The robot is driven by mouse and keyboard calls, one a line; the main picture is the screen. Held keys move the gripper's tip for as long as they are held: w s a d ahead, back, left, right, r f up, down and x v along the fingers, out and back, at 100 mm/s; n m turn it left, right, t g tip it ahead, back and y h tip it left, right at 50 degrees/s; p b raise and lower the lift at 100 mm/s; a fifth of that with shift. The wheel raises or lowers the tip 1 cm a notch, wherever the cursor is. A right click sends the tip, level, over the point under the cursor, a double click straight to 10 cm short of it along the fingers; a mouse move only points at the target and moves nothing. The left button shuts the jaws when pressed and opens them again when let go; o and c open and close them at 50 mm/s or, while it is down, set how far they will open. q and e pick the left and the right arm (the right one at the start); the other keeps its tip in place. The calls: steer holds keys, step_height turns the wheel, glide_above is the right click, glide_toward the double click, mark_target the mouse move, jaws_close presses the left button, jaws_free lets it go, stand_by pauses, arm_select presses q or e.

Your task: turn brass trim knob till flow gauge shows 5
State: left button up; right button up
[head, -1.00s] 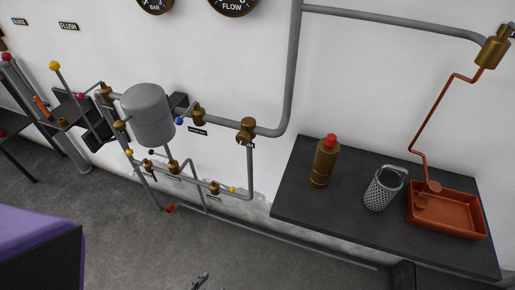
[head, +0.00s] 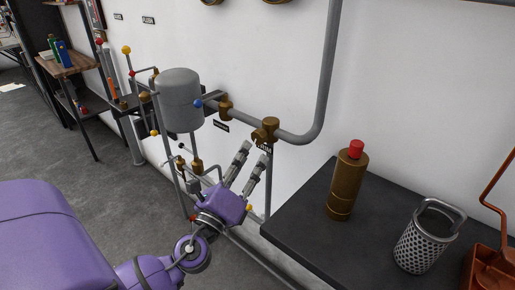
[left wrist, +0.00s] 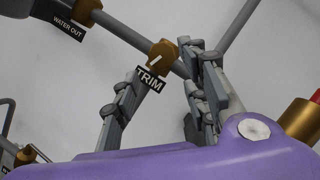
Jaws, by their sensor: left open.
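The brass trim knob (head: 265,130) sits on the grey pipe by the wall, above the table's left corner. In the left wrist view the knob (left wrist: 162,54) has a pale mark on its face and a black TRIM label (left wrist: 150,79) below it. My left gripper (head: 253,157) is open and empty, just below and in front of the knob, apart from it. In the left wrist view its fingers (left wrist: 166,76) stand either side of the label. Only the lower rim of the flow gauge (head: 277,2) shows; its dial and reading are cut off. My right gripper is out of view.
A copper tray (head: 490,270) is at right.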

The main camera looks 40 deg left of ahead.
mark_target(256, 143)
arm_select(q)
steer(key=p+x, duration=0.1)
steer(key=x, duration=0.4)
steer(key=shift+w+a+r, duration=0.1)
steer(key=shift+w+a, duration=0.05)
steer(key=shift+w, duration=0.1)
steer(key=shift+w+a+p, duration=0.1)
steer(key=shift+w+p, duration=0.2)
steer(key=shift+w, duration=0.2)
steer(key=c, duration=1)
steer(key=shift+n, duration=0.5)
steer(key=shift+s+g, duration=0.1)
steer(key=shift+g, duration=0.2)
